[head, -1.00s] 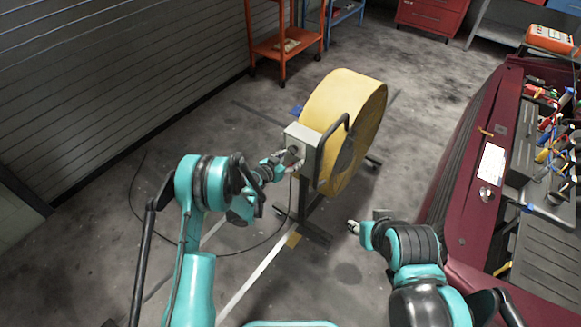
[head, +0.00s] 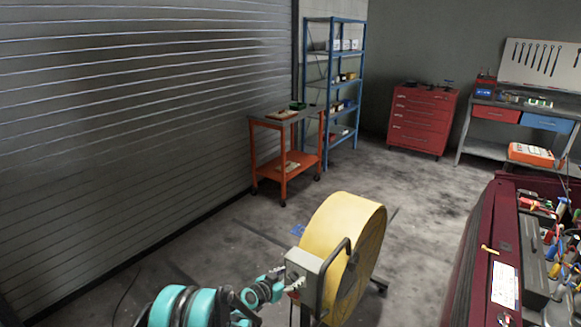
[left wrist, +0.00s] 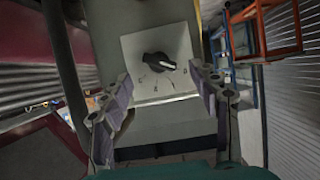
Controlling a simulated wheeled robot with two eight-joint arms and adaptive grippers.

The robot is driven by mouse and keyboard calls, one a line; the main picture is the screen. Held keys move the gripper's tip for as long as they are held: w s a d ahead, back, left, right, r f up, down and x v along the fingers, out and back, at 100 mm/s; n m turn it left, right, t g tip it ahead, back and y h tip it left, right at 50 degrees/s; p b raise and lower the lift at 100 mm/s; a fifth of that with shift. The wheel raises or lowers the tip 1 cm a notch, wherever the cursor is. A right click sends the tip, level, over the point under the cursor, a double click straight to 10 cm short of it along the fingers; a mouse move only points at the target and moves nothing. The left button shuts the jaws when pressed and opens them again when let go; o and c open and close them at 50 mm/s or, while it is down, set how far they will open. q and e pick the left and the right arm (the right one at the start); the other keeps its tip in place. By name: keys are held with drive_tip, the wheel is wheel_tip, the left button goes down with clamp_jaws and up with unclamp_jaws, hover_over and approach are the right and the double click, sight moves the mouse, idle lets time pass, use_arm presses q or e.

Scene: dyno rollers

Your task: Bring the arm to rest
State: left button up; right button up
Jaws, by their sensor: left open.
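My left arm comes in at the bottom left of the head view, and its gripper (head: 290,285) is at the grey control box (head: 304,265) of the yellow drum fan (head: 338,232). In the left wrist view the left gripper (left wrist: 160,100) is open, its two fingers apart on either side of a black knob (left wrist: 158,62). The knob sits on a pale dial plate (left wrist: 178,42) and is not gripped. I cannot tell whether the fingertips touch the box. My right gripper is not in view.
A dark red car (head: 480,250) with an engine bay full of parts is at the right. An orange cart (head: 284,165), a blue shelf (head: 333,100), a red drawer cabinet (head: 422,120) and a workbench (head: 510,115) stand at the back. Floor (head: 400,185) between them is clear.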

use_arm(q)
drive_tip(key=s+a+r+n+g+y, duration=0.15)
drive_tip(key=s+a+r, duration=0.25)
drive_tip(key=s+r, duration=0.4)
drive_tip(key=s+a+r+n+g+y, duration=0.15)
drive_tip(key=s+a+r, duration=0.25)
drive_tip(key=s+r, duration=0.5)
drive_tip(key=s+a+n+y, duration=0.2)
drive_tip(key=s+a, duration=0.3)
drive_tip(key=s, duration=0.6)
drive_tip(key=s+a+f+n+y, duration=0.1)
drive_tip(key=s+a, duration=0.3)
drive_tip(key=s, duration=0.7)
drive_tip(key=shift+s+a+n+g+y, duration=0.4)
drive_tip(key=shift+n+y, duration=0.2)
drive_tip(key=shift+y, duration=0.2)
drive_tip(key=shift+d+f, duration=0.1)
